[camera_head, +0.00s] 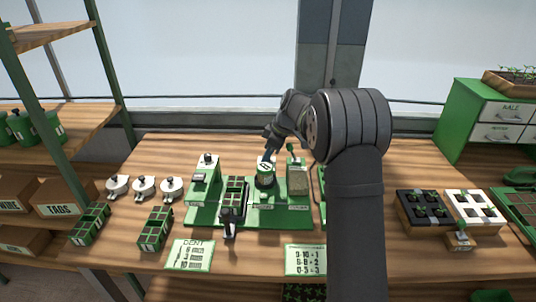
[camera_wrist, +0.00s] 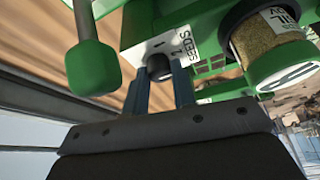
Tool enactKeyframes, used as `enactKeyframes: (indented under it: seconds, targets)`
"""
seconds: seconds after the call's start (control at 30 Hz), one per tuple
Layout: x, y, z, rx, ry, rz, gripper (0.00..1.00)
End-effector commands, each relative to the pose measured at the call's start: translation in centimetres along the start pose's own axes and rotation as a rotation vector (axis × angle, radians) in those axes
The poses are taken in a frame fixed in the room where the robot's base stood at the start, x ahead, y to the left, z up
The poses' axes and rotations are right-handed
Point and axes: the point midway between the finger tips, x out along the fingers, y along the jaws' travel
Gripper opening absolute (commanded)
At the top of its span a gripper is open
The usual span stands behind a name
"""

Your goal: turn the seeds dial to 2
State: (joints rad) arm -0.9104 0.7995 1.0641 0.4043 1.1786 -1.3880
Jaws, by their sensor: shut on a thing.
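The seeds dial (camera_wrist: 159,67) is a small dark knob on a white panel (camera_wrist: 140,47) lettered SEEDS, seen at the upper middle of the wrist view. Small marks stand beside the knob, and one looks like a 2. I cannot tell where the dial points. My gripper (camera_wrist: 160,80) has its two blue-grey fingers shut on the knob, one on each side. In the head view my gripper (camera_head: 269,150) reaches the green seeder machine (camera_head: 215,216) at the table's middle; the dial is hidden there.
A green lever (camera_wrist: 92,60) stands close left of my fingers in the wrist view. A green-capped seed jar (camera_wrist: 262,45) is close on the right.

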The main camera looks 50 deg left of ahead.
Motion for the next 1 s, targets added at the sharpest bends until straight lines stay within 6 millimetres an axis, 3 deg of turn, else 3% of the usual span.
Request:
enactKeyframes:
  seconds: [0.07,0.1,0.2,0.47,0.63,1.0]
  targets:
    - [0.0,0.0,0.1,0.001,-0.002,-0.001,0.01]
    - [0.0,0.0,0.1,0.001,-0.002,-0.001,0.3]
    - [0.0,0.0,0.1,0.001,-0.002,0.0,0.46]
    - [0.0,0.0,0.0,0.001,-0.001,0.0,0.46]
    - [-1.4,0.1,0.0,0.002,0.0,0.002,0.46]
    - [-10.0,0.1,0.0,0.001,0.0,0.005,0.46]
